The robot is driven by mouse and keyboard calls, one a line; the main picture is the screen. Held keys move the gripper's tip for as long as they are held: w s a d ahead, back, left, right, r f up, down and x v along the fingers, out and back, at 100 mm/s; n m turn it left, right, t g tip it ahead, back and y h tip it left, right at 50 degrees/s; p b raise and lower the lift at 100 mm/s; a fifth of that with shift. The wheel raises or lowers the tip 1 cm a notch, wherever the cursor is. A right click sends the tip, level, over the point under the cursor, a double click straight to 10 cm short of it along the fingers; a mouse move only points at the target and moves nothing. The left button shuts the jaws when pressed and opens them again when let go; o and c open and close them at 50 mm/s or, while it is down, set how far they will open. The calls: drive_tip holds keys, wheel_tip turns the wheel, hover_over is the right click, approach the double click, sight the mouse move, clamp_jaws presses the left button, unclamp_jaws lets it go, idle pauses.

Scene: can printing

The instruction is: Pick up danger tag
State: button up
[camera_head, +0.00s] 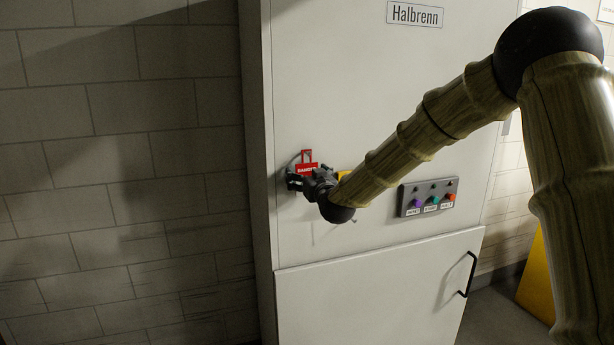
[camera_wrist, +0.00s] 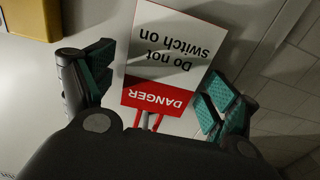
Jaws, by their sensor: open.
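The danger tag (camera_head: 306,168) hangs on the front of the white cabinet, with a red loop at its top. In the wrist view the danger tag (camera_wrist: 170,62) appears upside down, a white card with a red "DANGER" band and the words "Do not switch on". My gripper (camera_head: 305,178) is at the tag in the head view and hides its lower part. In the wrist view my gripper (camera_wrist: 155,95) is open, with one green-padded finger on each side of the tag. I see no finger closed on it. What the red loop hangs from is hidden.
The white cabinet (camera_head: 350,110) bears a "Halbrenn" sign (camera_head: 414,14). A grey button panel (camera_head: 428,196) is right of my gripper, and a yellow part (camera_head: 343,175) sits just behind it. A black door handle (camera_head: 469,275) is lower right. A block wall (camera_head: 120,190) is left.

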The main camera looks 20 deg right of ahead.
drive_tip(key=c, duration=1)
drive_tip(key=shift+r, duration=0.15)
drive_tip(key=shift+r+b, duration=0.5)
drive_tip(key=shift+b, duration=0.25)
drive_tip(key=s+b, duration=0.2)
drive_tip(key=s, duration=0.4)
drive_tip(key=s+b, duration=0.2)
drive_tip(key=s, duration=0.4)
drive_tip(key=s+b, duration=0.2)
drive_tip(key=s, duration=0.4)
drive_tip(key=shift+d+r, duration=0.15)
drive_tip(key=shift+d, duration=0.15)
